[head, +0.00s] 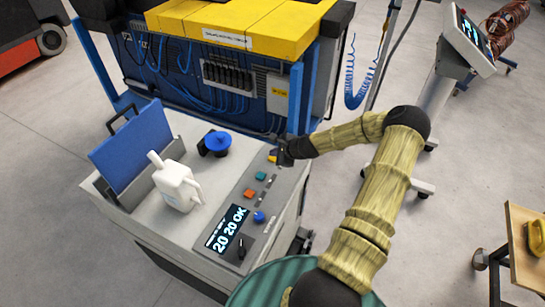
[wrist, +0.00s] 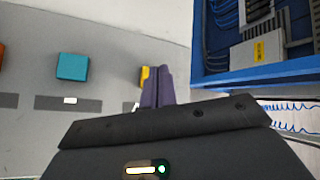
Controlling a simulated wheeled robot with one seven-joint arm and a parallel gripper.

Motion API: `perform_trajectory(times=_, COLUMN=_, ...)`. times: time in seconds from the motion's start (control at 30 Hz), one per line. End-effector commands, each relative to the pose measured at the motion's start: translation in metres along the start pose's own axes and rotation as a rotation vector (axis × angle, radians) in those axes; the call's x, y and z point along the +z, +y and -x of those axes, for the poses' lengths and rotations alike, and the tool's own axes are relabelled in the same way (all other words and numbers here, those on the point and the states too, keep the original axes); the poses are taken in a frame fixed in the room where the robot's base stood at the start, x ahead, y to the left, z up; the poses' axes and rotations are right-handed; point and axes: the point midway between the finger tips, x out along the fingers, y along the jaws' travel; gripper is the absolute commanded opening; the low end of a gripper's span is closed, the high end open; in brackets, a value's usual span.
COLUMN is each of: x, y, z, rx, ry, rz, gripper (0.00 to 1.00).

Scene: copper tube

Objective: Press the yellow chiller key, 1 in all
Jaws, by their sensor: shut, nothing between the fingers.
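The yellow chiller key (head: 272,156) is at the far end of a row of keys on the grey control panel. In the wrist view the yellow key (wrist: 144,76) shows as a narrow strip at the left of my fingertips, which hide the rest. My gripper (head: 281,153) is shut and empty, its fingertips right at this key. The wrist view shows the two fingers of the gripper (wrist: 158,72) together. I cannot tell whether they touch the key. The teal key (wrist: 73,66) and the orange key (head: 249,193) stand nearer along the row.
A blue knob (head: 259,217), a black knob (head: 241,254) and a lit display (head: 229,229) reading "20 20 OK" share the panel. A white jug (head: 178,187) stands on the top at left. A blue-framed cabinet (head: 215,85) with yellow covers rises just behind.

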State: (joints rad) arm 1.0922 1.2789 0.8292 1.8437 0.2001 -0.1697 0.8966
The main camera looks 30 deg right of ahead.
Motion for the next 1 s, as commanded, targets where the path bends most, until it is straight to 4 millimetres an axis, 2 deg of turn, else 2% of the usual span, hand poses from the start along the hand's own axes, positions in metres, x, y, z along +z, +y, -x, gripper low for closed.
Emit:
perform_trajectory(times=0.47, x=0.004, y=-0.004, z=0.005, rx=0.000, ry=-0.001, rz=0.001, gripper=0.00)
perform_trajectory(times=1.0, x=0.025, y=-0.026, z=0.035, rx=-0.001, ry=-0.001, rz=0.001, gripper=0.00)
